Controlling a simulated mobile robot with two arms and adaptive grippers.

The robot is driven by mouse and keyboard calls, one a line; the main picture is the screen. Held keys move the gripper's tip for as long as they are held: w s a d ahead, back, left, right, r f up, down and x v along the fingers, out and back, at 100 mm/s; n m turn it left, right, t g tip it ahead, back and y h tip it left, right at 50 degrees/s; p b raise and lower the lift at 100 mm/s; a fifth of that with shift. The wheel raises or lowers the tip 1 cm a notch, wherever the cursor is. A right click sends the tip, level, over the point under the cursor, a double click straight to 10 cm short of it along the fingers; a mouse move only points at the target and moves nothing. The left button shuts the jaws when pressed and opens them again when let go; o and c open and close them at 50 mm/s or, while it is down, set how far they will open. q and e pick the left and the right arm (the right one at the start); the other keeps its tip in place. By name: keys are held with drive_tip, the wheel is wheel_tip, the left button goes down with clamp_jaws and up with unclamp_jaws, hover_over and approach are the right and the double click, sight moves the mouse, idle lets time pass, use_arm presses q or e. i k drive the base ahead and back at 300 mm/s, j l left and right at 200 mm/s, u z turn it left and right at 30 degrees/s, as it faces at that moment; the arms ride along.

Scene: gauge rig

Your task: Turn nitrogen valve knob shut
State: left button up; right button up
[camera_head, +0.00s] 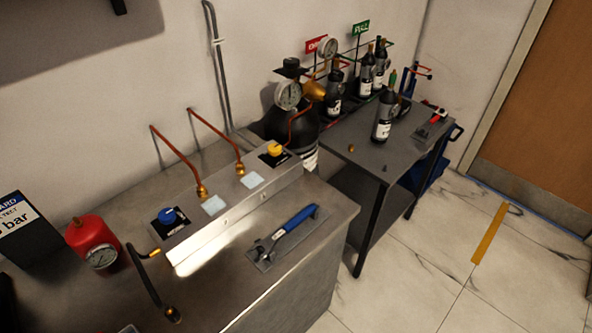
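A low metal manifold block (228,222) on the steel bench carries two valve knobs on black plates. A blue knob (167,215) is at its left end and a yellow knob (274,150) at its right end. The label text is too small to read, so I cannot tell which knob is nitrogen or how far either is turned. Copper pipes (176,160) rise from the block to the wall. A dark cylinder (291,128) with a round gauge (288,95) stands behind the yellow knob. Neither of my grippers shows.
A blue-handled tool (290,225) lies on the bench (330,212) in front of the block. A red canister with a gauge (91,244) and a dark sign (22,232) stand at left. A side table (362,157) holds several bottles. Marble floor at right is mostly clear.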

sight(291, 64)
drive_tip(key=i+l, duration=0.15)
drive_tip(key=l, duration=0.15)
drive_tip(key=i+l+u, duration=0.1)
drive_tip(key=l, duration=0.25)
drive_tip(key=i+l, duration=0.15)
drive_tip(key=l, duration=0.2)
drive_tip(key=i+l+u, duration=0.1)
drive_tip(key=l, duration=0.2)
